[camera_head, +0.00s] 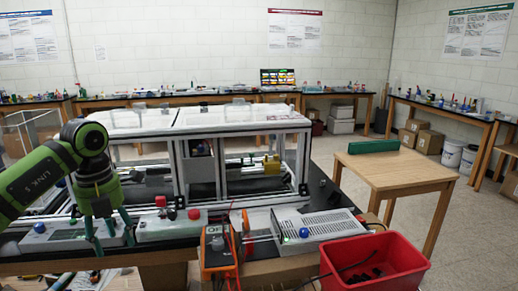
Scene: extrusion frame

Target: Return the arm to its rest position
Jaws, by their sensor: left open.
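My left arm, green and dark grey, comes in from the left edge in the head view. My left gripper (113,243) hangs downward with its fingers apart and nothing seen between them. It is in front of a grey control box (66,237) with a blue knob at the left of the bench. I cannot tell whether the fingertips touch the box. The extrusion frame (245,165), with clear panels on top, stands behind on the bench. My right gripper is not in view.
A box with red buttons (170,226), an orange multimeter (218,248) and a vented grey power unit (318,230) line the bench front. A red bin (372,263) stands at the lower right. A wooden table (395,170) holds a green object. Floor is open at far right.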

